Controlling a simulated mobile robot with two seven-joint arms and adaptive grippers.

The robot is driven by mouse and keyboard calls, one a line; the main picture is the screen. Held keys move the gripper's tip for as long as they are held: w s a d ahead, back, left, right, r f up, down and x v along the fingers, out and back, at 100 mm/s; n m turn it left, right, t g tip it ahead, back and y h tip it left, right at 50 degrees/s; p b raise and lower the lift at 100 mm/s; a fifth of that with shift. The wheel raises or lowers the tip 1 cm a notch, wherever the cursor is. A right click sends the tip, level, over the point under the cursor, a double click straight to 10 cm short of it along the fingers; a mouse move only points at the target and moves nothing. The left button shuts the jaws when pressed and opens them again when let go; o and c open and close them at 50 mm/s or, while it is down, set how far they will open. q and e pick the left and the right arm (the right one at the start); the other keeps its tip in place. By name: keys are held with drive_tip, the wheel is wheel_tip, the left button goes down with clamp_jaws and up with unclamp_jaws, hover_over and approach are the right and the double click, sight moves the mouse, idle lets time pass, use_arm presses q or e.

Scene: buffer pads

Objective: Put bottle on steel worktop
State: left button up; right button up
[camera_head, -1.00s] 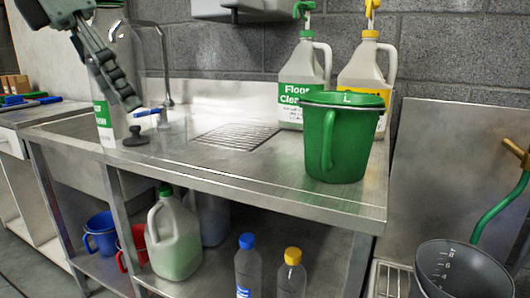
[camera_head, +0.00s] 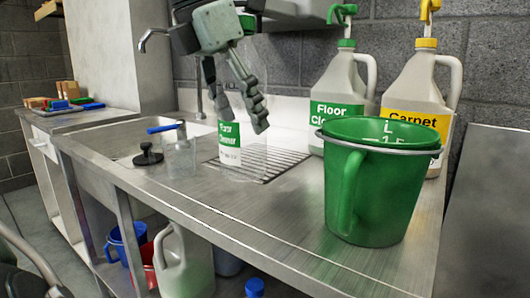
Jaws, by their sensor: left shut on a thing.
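A clear bottle with a green and white label (camera_head: 229,152) is upright over the drain grate of the steel worktop (camera_head: 250,212). My left gripper (camera_head: 240,108) comes down from above and is shut on the bottle's upper part. The fingers hide some of the bottle. I cannot tell whether its base touches the grate or hangs just above it. My right gripper is not in view.
A green bucket (camera_head: 370,190) stands at the worktop's front right. Floor cleaner (camera_head: 340,90) and carpet cleaner (camera_head: 415,90) jugs stand behind it. A clear cup (camera_head: 180,158) and black plug (camera_head: 148,155) sit left, by the sink. The worktop's front middle is clear.

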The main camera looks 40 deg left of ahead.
sight(265, 149)
use_arm(q)
drive_tip(key=w+d+f, duration=0.2)
drive_tip(key=w, duration=0.1)
drive_tip(key=shift+w+f, duration=0.3)
drive_tip(key=shift+f, duration=0.1)
wheel_tip(265, 149, down, 4)
drive_tip(key=shift+r+b, duration=0.2)
drive_tip(key=shift+b, duration=0.1)
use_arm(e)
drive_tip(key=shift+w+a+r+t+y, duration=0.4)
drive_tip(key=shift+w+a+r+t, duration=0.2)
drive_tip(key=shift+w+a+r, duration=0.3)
use_arm(q)
drive_tip(key=shift+f, duration=0.1)
drive_tip(key=o, duration=1.2)
drive_tip(key=shift+c, duration=0.2)
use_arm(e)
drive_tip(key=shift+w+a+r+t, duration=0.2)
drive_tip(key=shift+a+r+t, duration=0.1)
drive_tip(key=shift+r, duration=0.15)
